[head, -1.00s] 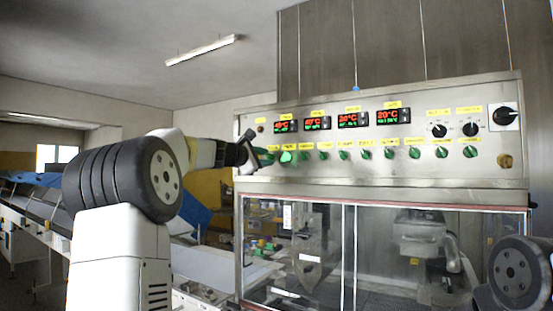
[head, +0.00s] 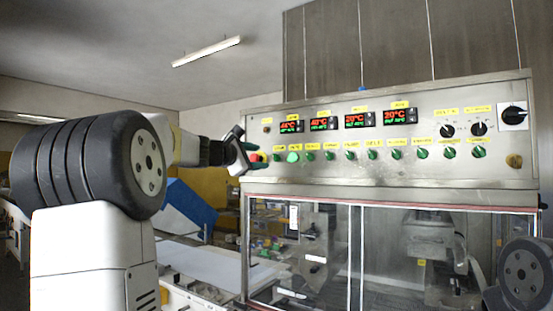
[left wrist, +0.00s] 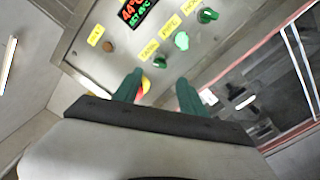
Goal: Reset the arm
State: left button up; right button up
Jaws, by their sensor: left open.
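My left gripper (head: 246,158) is at the left end of the control panel (head: 300,178), in front of the lower row of knobs. In the left wrist view its two green fingers (left wrist: 158,88) are spread apart with nothing held between them. A red and yellow button (left wrist: 145,86) shows just beside one finger in that view. It also shows beside the gripper in the head view (head: 259,157). A lit green button (left wrist: 181,41) and a green knob (left wrist: 207,16) lie beyond the fingers. My right gripper is out of view.
Red-digit displays (head: 325,121) and several green knobs (head: 397,154) line the steel panel. Below it is a glass-fronted cabinet (head: 320,255). A pale conveyor (head: 205,268) runs at lower left, with a blue sheet (head: 188,210) behind my left arm.

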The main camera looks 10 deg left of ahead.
pick_arm(q)
jog(key=shift+s, duration=0.15)
dwell(0.3)
jog(key=s+d+f+m+g, duration=0.4)
jog(key=s+d+f+m, duration=0.25)
jog(key=s+f, duration=0.25)
jog(key=s+d+f+m+g, duration=0.3)
jog(key=s+d+f+m, duration=0.2)
jog(key=s+d+f, duration=0.3)
jog(key=s+a+f+m+g+y, duration=0.2)
jog(key=s+f+m, duration=0.2)
jog(key=s+f, duration=0.4)
jog(key=s+a+f+m+g+y, duration=0.1)
jog(key=s+f+m+y, duration=0.1)
jog(key=s+f+m, duration=0.3)
jog(key=s+f, duration=0.4)
jog(key=s, duration=0.2)
jog(key=shift+a+f+g, duration=0.3)
jog(key=shift+a+g, duration=0.05)
jog(key=shift+g, duration=0.05)
